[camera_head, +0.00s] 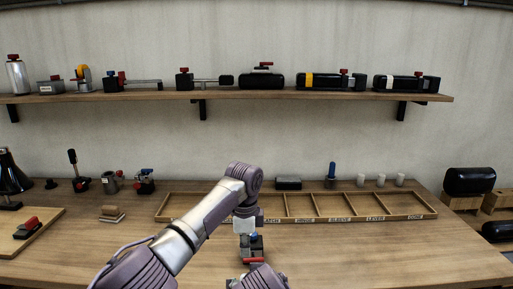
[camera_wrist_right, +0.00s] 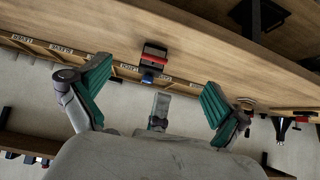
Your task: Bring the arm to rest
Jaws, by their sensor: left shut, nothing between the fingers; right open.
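My left arm comes in from the lower left in the head view, bends over the table, and its end drops to the left gripper (camera_head: 245,223). That gripper looks shut, with nothing visible in it; its fingertips are hard to make out. My right gripper (camera_wrist_right: 157,76) is open, its two green-padded fingers spread wide. A small dark device with red and blue parts (camera_head: 254,245) stands on the table just in front of the left gripper. In the right wrist view the device (camera_wrist_right: 153,58) appears between and beyond the open fingers, not gripped.
A labelled wooden tray (camera_head: 350,218) with compartments lies behind the device. A board (camera_head: 22,228) with a red-topped clamp is at left. Small fixtures and white pegs line the table's back. A shelf (camera_head: 225,95) of tools hangs above. The right front table is clear.

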